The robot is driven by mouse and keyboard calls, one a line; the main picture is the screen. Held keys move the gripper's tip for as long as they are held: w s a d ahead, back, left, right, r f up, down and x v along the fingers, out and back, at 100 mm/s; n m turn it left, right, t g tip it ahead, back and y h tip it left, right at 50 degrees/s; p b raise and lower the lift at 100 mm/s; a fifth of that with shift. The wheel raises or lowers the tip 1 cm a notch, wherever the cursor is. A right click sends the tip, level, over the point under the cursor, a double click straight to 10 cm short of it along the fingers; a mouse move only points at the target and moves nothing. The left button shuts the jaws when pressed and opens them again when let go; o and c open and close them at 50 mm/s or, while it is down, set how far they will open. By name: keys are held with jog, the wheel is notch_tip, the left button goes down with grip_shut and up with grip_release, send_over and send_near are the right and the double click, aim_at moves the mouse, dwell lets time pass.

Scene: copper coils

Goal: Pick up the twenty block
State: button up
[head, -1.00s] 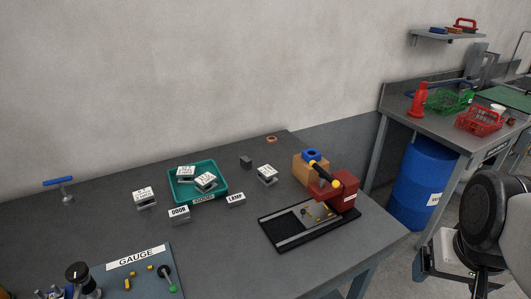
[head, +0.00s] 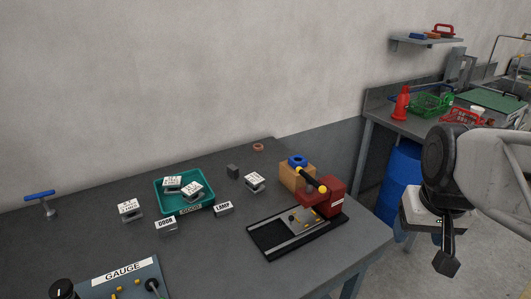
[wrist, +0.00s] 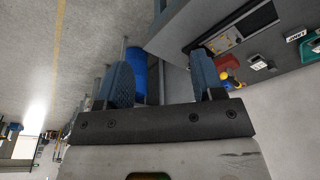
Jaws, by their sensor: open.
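Several labelled blocks with white tops stand on the grey bench; their print is too small to tell which is the twenty block. One block (head: 130,207) stands left of the teal tray (head: 160,200), two blocks (head: 172,184) (head: 192,190) sit in the tray, and one block (head: 255,181) stands right of it. My gripper (head: 447,258) is at the far right of the head view, well away from the blocks, over the floor beyond the bench. In the wrist view its two blue fingers (wrist: 161,62) are apart with nothing between them.
A red press (head: 325,197) on a black base, with a wooden block (head: 296,176) behind it, stands toward the bench's right side. A small dark cube (head: 233,170), copper ring (head: 258,147) and GAUGE board (head: 125,275) are also on the bench. A blue barrel (head: 400,185) stands beyond.

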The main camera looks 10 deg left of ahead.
jog(key=w+a+r+n, duration=0.1)
jog(key=w+a, duration=0.3)
jog(key=w, duration=0.5)
jog(key=w+a+r+n, duration=0.2)
jog(key=w+a, duration=0.3)
jog(key=w, duration=0.3)
jog(key=n+g, duration=0.2)
jog(key=n, duration=0.6)
send_over(233, 167)
jog(key=f, duration=2.3)
jog(key=shift+d+f, duration=0.2)
jog(key=shift+f, duration=0.05)
jog(key=shift+w+a+f, duration=0.1)
jog(key=shift+a+f, duration=0.05)
jog(key=shift+a, duration=0.1)
jog(key=shift+f, duration=0.15)
jog(key=shift+f, duration=1.15)
jog(key=shift+f, duration=0.15)
